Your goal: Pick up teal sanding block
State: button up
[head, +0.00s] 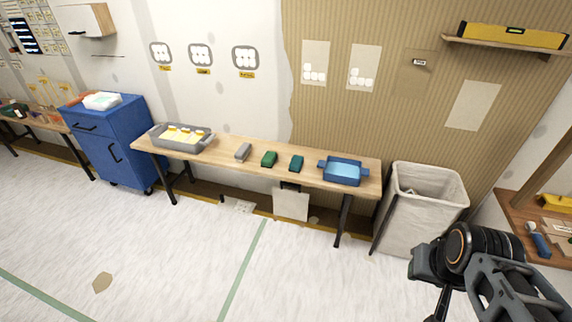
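The teal sanding block (296,163) lies on the long wooden table (227,155) against the wall. It sits between a green block (269,159) on its left and a blue tray (343,171) on its right. A grey block (243,152) lies further left in the same row. My gripper (436,309) is at the lower right of the head view, in front of the bin and well away from the table. Its fingers are partly cut off by the bottom edge, so I cannot tell whether it is open or shut.
A grey tray (205,143) stands at the table's left end. A blue cabinet (119,155) is left of the table. A pale bin (440,190) stands at its right. Another wooden surface (520,217) is at far right. The floor (190,260) before the table is mostly clear.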

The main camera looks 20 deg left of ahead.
aim_at(296, 163)
jog(key=u, duration=1.65)
jog(key=i, duration=3.25)
jog(key=z, duration=2.35)
